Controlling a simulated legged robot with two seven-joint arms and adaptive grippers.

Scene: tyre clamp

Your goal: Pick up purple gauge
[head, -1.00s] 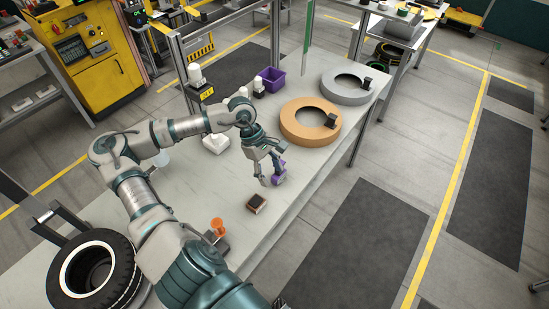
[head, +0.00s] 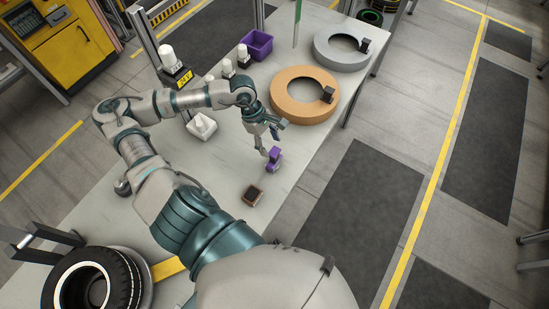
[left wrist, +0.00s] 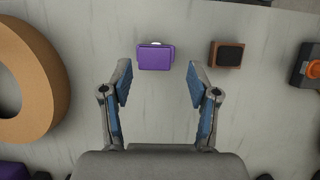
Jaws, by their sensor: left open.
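The purple gauge (head: 274,158) stands on the light table near its right edge. It also shows in the left wrist view as a purple box (left wrist: 156,57) at the upper middle. My left gripper (head: 268,142) is open, its fingers close to the gauge on the side toward the back of the table. In the left wrist view my left gripper (left wrist: 157,82) has its two fingers spread wide, and the gauge lies just beyond the fingertips, between their lines. Nothing is held. My right gripper is in neither view.
A small brown block with a dark top (head: 252,195) lies in front of the gauge. An orange ring (head: 290,95) and a grey ring (head: 340,48) lie farther back. A purple bin (head: 257,43) and a tyre (head: 95,285) also stand here.

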